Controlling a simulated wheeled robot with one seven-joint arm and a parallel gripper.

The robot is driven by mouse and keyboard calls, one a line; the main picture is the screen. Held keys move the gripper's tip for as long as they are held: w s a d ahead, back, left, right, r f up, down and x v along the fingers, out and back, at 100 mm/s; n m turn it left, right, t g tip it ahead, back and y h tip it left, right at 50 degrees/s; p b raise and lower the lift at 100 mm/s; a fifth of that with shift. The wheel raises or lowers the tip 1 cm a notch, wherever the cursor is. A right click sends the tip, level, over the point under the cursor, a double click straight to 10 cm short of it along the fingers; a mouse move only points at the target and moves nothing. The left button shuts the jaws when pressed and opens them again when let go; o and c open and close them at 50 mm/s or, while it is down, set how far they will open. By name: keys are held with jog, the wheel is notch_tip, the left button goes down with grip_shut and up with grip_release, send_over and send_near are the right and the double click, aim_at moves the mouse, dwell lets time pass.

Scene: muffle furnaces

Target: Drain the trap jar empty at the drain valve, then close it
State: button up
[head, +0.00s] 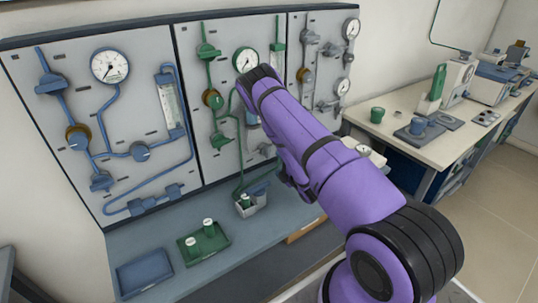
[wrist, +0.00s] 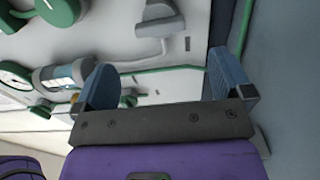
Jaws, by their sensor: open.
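A small clear cylinder with a pale blue part, which looks like the trap jar (head: 252,117), is on the middle green-piped panel, partly behind my arm. It also shows in the wrist view (wrist: 60,76), at the left near a gauge. A small green valve fitting (wrist: 128,98) shows behind my left finger; I cannot tell if it is the drain valve or how its handle stands. My gripper (wrist: 160,82) is open, with two blue fingers wide apart and nothing between them. It faces the panel. In the head view my arm hides the gripper.
A grey box (head: 252,209) with a green-and-white item stands on the ledge below the panel. A green tray (head: 204,246) with white-capped vials and an empty blue tray (head: 145,272) lie to its left. A blue-piped panel (head: 130,160) is on the left. A bench (head: 400,145) stands at right.

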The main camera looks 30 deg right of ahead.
aim_at(269, 153)
jog(key=w, duration=0.8)
jog(key=shift+w+a, duration=0.15)
jog(key=shift+w, duration=0.15)
jog(key=c, duration=0.9)
